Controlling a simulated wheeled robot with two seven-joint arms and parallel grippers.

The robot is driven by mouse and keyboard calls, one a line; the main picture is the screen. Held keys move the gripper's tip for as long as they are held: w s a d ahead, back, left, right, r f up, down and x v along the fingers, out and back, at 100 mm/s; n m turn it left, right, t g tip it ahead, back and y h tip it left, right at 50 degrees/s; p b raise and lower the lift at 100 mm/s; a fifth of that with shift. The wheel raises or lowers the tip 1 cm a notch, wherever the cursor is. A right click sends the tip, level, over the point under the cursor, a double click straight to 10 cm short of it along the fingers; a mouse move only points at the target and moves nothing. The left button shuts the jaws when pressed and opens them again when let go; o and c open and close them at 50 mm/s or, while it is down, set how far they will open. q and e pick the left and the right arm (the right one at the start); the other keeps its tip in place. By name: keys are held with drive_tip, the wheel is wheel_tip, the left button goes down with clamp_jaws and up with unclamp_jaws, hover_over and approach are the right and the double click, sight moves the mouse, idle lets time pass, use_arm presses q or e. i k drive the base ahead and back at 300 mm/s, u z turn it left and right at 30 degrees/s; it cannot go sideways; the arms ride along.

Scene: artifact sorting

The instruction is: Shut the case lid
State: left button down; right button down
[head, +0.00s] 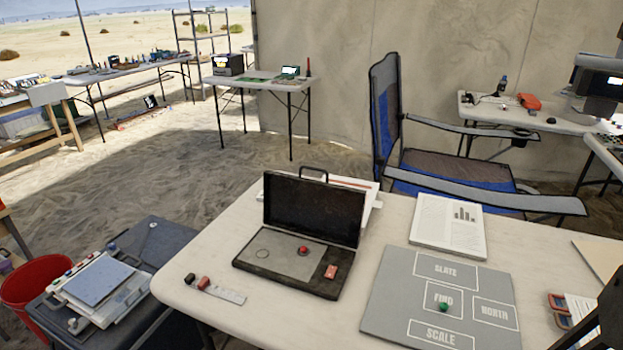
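A dark case stands open on the pale table. Its lid (314,204) is raised upright along the back edge, with a handle on top. The case base (318,287) lies flat and has a grey insert (275,259) with a ring-shaped outline. A red round object (303,250) sits on the insert and an orange-red block (331,271) sits in the base's right part. A black part at the lower right edge (606,318) looks like my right gripper, cut off by the frame, away from the case. My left gripper is not in view.
A grey mat (395,290) labelled SLATE, FIND, NORTH and SCALE lies right of the case, with a green object (443,307) on FIND. A printed sheet (430,228) lies behind it. Small red and dark pieces and a scale strip (227,295) lie left of the case. Papers lie behind the lid.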

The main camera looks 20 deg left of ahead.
sight(326, 212)
drive_tip(key=z, duration=3)
drive_tip(key=k, duration=2.25)
drive_tip(key=u, duration=1.2)
